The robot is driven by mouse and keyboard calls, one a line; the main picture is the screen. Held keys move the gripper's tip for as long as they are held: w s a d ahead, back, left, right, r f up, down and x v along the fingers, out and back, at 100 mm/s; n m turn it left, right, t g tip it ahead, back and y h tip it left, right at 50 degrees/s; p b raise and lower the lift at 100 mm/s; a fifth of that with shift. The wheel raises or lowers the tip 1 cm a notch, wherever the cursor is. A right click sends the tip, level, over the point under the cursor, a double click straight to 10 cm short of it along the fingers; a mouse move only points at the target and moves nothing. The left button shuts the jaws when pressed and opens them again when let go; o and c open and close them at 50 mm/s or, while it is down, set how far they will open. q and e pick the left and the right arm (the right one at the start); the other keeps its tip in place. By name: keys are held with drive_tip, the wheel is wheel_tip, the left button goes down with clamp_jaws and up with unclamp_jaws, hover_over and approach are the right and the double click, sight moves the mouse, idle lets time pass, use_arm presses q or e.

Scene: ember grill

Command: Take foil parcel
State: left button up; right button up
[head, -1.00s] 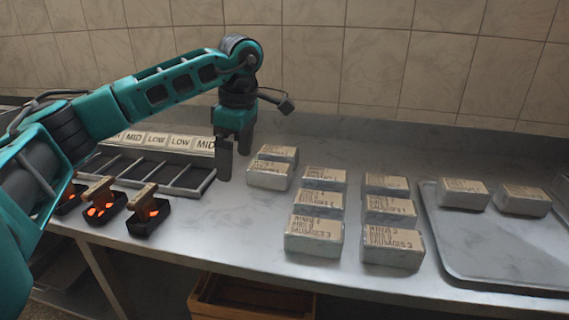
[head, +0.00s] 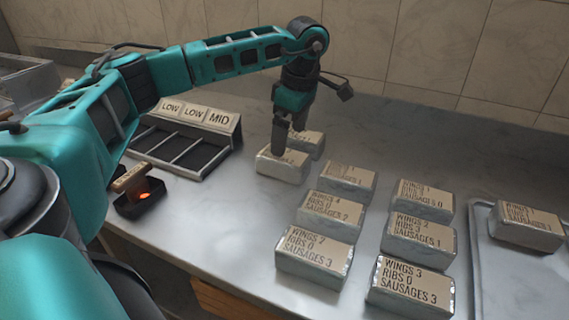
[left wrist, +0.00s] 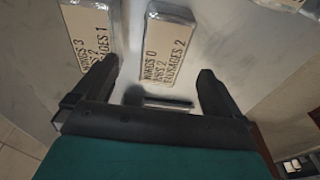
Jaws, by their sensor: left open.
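Several foil parcels with printed tan labels lie on the steel counter. My left gripper (head: 290,138) is open and empty, pointing down at a pair of parcels at the back. The nearer one of that pair (head: 281,168) is partly hidden by a finger; the farther one (head: 311,143) lies just behind it. In the left wrist view, a parcel labelled wings 0, ribs 2, sausages 2 (left wrist: 168,42) lies ahead, between the directions of the two open fingers (left wrist: 155,85). A second parcel (left wrist: 88,35) lies beside it, to the left. My right gripper is not in view.
Two columns of parcels stand at centre (head: 315,251) and right (head: 411,288). A metal tray (head: 497,290) at the right edge holds a parcel (head: 527,226). A divided black rack (head: 180,150) and a glowing ember box (head: 140,198) are at left. Tiled wall behind.

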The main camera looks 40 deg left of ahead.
sight(283, 164)
use_arm(q)
drive_tip(key=f, duration=0.4)
drive_tip(key=a+f, duration=0.1)
drive_tip(key=f, duration=0.1)
drive_tip(key=shift+s+a+f, duration=0.1)
drive_tip(key=shift+s+f, duration=0.15)
drive_tip(key=shift+s, duration=0.15)
drive_tip(key=c, duration=1.2)
drive_tip(key=shift+r, duration=0.1)
drive_tip(key=shift+c, duration=0.4)
